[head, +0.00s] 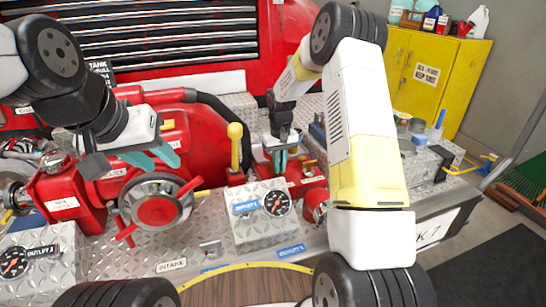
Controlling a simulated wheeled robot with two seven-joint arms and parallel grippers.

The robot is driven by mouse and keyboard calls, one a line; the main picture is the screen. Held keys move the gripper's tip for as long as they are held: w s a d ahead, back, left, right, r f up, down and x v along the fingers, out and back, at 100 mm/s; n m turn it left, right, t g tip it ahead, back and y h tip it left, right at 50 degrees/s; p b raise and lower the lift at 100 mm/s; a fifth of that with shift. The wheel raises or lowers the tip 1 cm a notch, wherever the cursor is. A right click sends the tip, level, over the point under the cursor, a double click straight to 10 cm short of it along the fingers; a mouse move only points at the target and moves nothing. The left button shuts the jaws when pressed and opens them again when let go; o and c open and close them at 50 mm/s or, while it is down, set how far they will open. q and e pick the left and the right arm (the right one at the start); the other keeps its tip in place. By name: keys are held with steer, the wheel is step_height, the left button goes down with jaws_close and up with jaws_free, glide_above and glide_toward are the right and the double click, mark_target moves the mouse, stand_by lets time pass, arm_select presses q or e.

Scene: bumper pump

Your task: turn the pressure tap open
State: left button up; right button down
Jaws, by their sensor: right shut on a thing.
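My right gripper (279,160) reaches down from the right arm behind the outlet 2 panel. Its teal fingertips are shut on a small part there, which I take to be the pressure tap; the fingers hide most of it and I cannot tell how far it is turned. My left gripper (150,158) is open and empty, above and behind the red-centred handwheel (157,210) and apart from it.
A yellow-knobbed lever (235,145) stands upright left of my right gripper. A gauge (277,203) sits on the outlet 2 panel, another gauge (14,262) at lower left. A black hose (220,112) curves behind. A yellow cabinet (430,75) stands at right.

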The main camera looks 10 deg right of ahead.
stand_by(0.4)
steer(key=c, duration=1.5)
jaws_free()
steer(key=shift+r, duration=0.15)
step_height(320, 180, up, 7)
steer(key=shift+r, duration=0.3)
